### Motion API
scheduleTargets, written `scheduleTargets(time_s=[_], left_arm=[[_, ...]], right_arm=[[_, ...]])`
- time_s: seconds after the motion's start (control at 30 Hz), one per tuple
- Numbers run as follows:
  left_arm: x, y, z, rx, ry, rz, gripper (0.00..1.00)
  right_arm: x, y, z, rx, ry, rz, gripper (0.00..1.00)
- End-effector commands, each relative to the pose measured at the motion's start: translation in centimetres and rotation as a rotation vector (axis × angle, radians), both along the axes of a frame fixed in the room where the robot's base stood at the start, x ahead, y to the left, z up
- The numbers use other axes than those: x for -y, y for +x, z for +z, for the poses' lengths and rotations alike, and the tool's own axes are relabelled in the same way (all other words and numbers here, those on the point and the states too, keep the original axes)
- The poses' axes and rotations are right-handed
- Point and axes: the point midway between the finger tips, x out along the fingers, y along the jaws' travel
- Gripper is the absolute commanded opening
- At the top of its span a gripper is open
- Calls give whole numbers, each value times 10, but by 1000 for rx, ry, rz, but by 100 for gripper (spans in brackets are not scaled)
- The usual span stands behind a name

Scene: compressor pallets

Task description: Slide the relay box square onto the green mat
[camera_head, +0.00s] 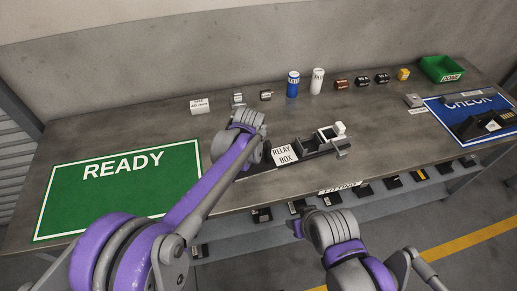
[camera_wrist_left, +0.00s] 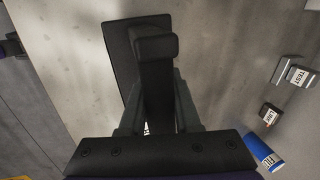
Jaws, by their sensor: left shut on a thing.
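The relay box (camera_wrist_left: 119,48) is a flat dark slab with a raised dark handle in the left wrist view. My left gripper (camera_wrist_left: 155,88) is shut on that handle. In the head view my left forearm and wrist hide most of the box; a thin dark edge shows beside the arm. A white card reading RELAY BOX (camera_head: 284,153) lies just right of the wrist. The green mat (camera_head: 120,190), printed READY with a white border, lies at the table's left, apart from the gripper. My right gripper is not in view; only right arm links show at the lower right.
Along the back stand small parts, a blue can (camera_head: 293,86) and a white can (camera_head: 317,82). A black-and-white device (camera_head: 325,140) sits right of the card. A blue CHECK mat (camera_head: 470,112) and green bin (camera_head: 441,69) are at right. Bare table separates mat and wrist.

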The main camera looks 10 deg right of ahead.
Motion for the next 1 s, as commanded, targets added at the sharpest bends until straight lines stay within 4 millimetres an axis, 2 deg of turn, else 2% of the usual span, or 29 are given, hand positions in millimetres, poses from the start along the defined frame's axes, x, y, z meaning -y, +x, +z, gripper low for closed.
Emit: scheduleTargets(time_s=[1.0], left_arm=[[-105, 0, -2, -1, 2, 5, 0]], right_arm=[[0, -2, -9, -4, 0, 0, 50]])
